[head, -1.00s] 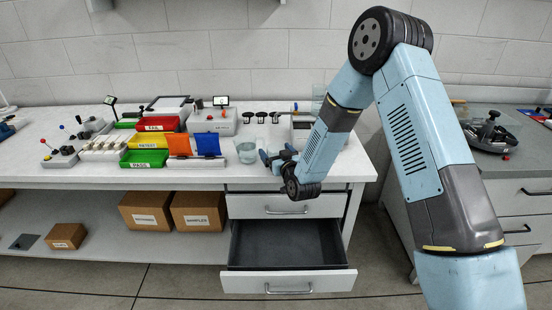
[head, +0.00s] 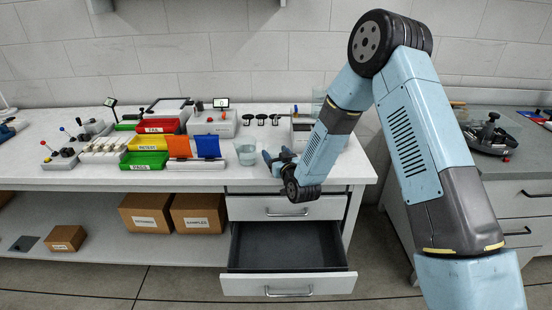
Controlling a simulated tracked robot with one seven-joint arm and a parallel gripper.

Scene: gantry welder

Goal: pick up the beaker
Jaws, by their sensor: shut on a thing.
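The beaker (head: 246,155) is a clear glass vessel holding some pale liquid. It is upright at the front right part of the white bench, just right of the blue-lidded box. My gripper (head: 263,157) comes in from the right, low over the bench, and is shut on the beaker's right side. The fingertips are small and dark here, so their exact contact on the glass is hard to see. I cannot tell whether the beaker's base touches the bench.
Left of the beaker stand boxes with orange and blue lids (head: 208,146) and red, yellow and green bins (head: 145,159). A control box (head: 213,123) and black knobs (head: 261,117) stand behind. An open empty drawer (head: 289,247) juts out below. Bench space in front of the beaker is clear.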

